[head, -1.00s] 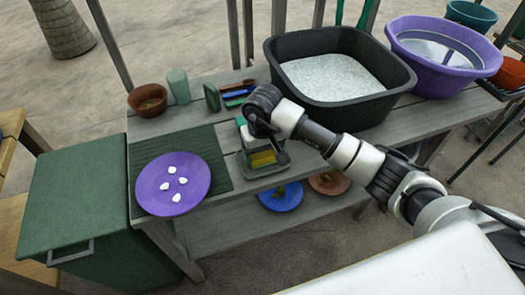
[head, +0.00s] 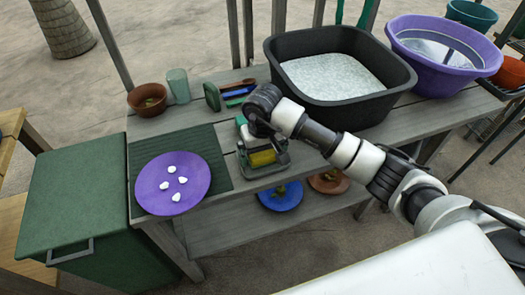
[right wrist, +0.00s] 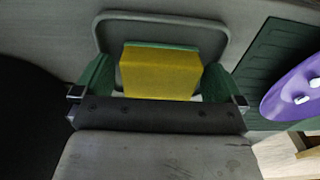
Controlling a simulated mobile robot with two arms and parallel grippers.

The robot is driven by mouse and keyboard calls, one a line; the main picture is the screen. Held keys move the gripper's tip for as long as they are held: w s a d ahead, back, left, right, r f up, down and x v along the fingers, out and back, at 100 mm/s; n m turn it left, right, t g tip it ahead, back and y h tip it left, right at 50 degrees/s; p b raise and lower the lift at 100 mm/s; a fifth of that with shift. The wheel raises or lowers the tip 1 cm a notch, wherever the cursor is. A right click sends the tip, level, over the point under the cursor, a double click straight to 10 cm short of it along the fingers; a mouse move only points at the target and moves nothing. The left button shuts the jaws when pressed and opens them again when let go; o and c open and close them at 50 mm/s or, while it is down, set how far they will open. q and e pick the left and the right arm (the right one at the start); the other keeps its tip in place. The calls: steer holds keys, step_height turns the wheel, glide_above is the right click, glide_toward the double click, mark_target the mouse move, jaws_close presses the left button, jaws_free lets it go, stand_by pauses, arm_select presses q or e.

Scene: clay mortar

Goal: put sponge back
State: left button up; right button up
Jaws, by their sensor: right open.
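A yellow sponge (head: 262,158) with a green layer lies in a small grey dish (right wrist: 130,18) at the front edge of the worktable. In the right wrist view the sponge (right wrist: 160,73) faces the camera, and the dish's rim runs around its far side. My right gripper (head: 262,150) is over the dish, pointing down. In the right wrist view its two green fingers (right wrist: 158,85) stand apart, one on each side of the sponge, with gaps between them and it. The jaws are open and hold nothing. My left gripper is not in view.
A ribbed green mat (head: 219,180) and a purple plate (head: 160,200) with white pieces are left of the sponge. A black basin (head: 400,90) stands behind my right arm. Small tools (head: 238,92), a clay bowl (head: 147,100) and a green cup (head: 178,86) are farther back.

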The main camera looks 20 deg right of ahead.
steer(key=shift+w+r, duration=0.1)
steer(key=shift+r, duration=0.8)
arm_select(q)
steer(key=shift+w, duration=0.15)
arm_select(e)
step_height(320, 180, up, 10)
steer(key=shift+r, duration=0.2)
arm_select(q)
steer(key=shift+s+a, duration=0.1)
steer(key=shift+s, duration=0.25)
